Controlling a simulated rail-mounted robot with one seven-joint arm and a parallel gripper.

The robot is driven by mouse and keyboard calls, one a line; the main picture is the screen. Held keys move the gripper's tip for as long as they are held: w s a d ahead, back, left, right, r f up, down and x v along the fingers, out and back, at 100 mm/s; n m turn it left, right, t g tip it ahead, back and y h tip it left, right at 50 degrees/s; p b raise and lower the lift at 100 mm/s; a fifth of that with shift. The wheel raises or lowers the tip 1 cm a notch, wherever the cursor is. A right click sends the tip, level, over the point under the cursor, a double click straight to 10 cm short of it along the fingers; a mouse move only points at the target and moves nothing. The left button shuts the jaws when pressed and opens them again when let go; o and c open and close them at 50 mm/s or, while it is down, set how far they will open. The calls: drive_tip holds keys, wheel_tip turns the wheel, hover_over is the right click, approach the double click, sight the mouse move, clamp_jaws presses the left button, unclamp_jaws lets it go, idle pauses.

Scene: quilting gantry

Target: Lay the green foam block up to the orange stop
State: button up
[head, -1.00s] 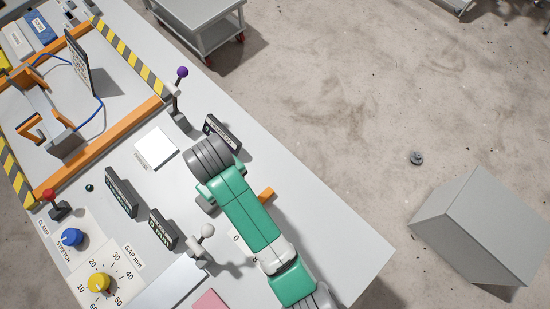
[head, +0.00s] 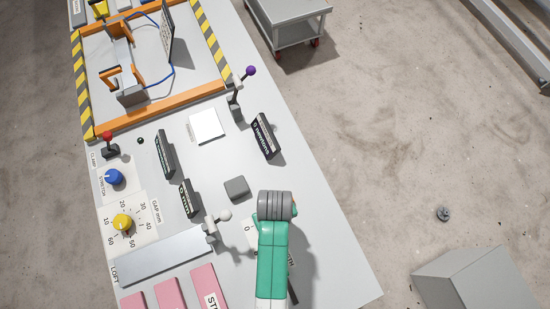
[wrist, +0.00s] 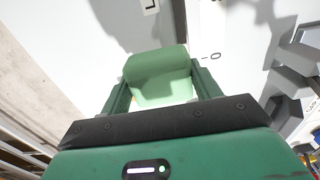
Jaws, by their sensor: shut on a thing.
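The green foam block (wrist: 158,72) is held between the two fingers of my gripper (wrist: 163,84) in the wrist view. The gripper is shut on it, and the block's far end points away over the pale table top. In the head view my green and grey arm covers the gripper and the block.
A grey block (head: 237,187) lies left of my arm. A white-knobbed lever (head: 212,227) stands near it, and a dark labelled display (head: 264,138) stands beyond. Pink pieces (head: 172,293) lie at the lower left. The table's right edge is close to my arm.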

drive_tip(key=shift+f, duration=1.8)
drive_tip(key=shift+f, duration=0.15)
drive_tip(key=o, duration=0.9)
wheel_tip(320, 180, up, 12)
drive_tip(key=shift+r+p, duration=0.2)
drive_tip(key=shift+p, duration=0.35)
